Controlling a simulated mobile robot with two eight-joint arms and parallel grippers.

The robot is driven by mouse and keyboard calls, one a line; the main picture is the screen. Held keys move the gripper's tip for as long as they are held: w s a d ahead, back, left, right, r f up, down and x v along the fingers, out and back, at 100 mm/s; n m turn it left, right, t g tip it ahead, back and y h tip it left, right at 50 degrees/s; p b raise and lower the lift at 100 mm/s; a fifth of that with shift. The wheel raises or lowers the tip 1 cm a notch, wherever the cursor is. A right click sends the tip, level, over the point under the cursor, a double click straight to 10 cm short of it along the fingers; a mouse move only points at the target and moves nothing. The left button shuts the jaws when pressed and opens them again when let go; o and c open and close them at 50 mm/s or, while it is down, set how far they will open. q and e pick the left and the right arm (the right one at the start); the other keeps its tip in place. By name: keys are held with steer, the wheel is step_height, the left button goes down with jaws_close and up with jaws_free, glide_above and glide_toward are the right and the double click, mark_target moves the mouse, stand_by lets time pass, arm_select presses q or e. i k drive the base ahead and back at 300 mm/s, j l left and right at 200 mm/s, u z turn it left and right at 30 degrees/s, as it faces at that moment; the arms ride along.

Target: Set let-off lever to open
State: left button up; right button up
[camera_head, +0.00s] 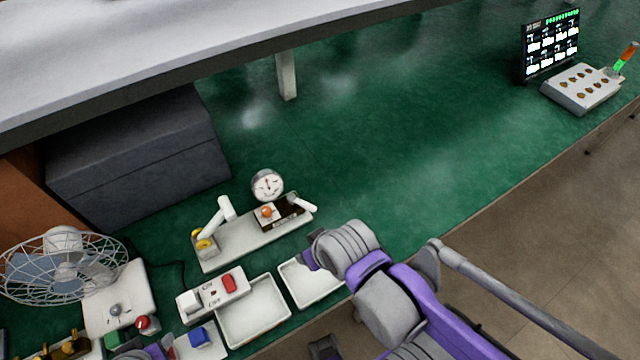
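A pale panel (226,251) lies on the green bench and carries a round dial gauge (267,185). A white lever handle (218,214) with a yellow base stands raised and tilted at its left end. A second short white handle (302,202) sits at its right end, beside a dark block with an orange knob (267,211). I cannot tell from the labels which is the let-off lever. My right gripper (309,258) is just right of and in front of the panel, apart from both handles; its fingers are mostly hidden by my wrist. A purple part of my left gripper (152,351) shows at the bottom edge.
Two white trays (284,314) and a switch box (190,303) with a red switch lie in front of the panel. A wire fan (62,268) stands at left, a dark box (140,165) behind. A shelf (200,75) overhangs. The bench is clear towards the screen (551,45).

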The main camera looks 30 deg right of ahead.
mark_target(291, 197)
steer(key=z, duration=1.05)
